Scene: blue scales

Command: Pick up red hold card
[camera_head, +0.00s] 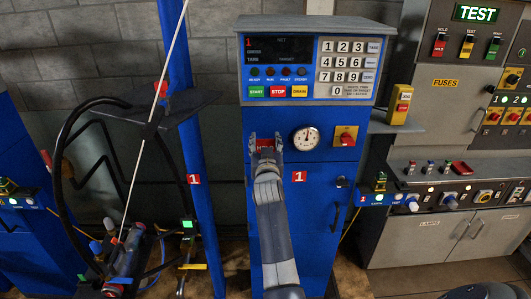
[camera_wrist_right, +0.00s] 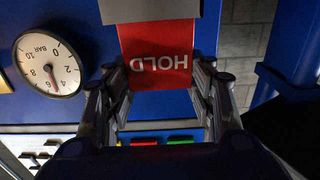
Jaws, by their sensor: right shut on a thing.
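The red hold card (camera_wrist_right: 157,65) shows in the right wrist view, its white word HOLD upside down, with a grey part across its far end. It hangs in front of the blue cabinet. My right gripper (camera_wrist_right: 160,88) has one finger at each side edge of the card and is shut on it. In the head view my right gripper (camera_head: 265,143) is at the upper left of the blue cabinet front (camera_head: 325,225), below the control panel, with a little red between its fingers. Whether the card still touches its mount cannot be told.
A round gauge (camera_head: 306,138) and a red-and-yellow switch (camera_head: 346,136) sit right of my right gripper. The keypad panel (camera_head: 310,68) juts out above it. A blue post (camera_head: 185,130) and a hose stand (camera_head: 160,107) are to the left. A yellow box (camera_head: 399,104) is at right.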

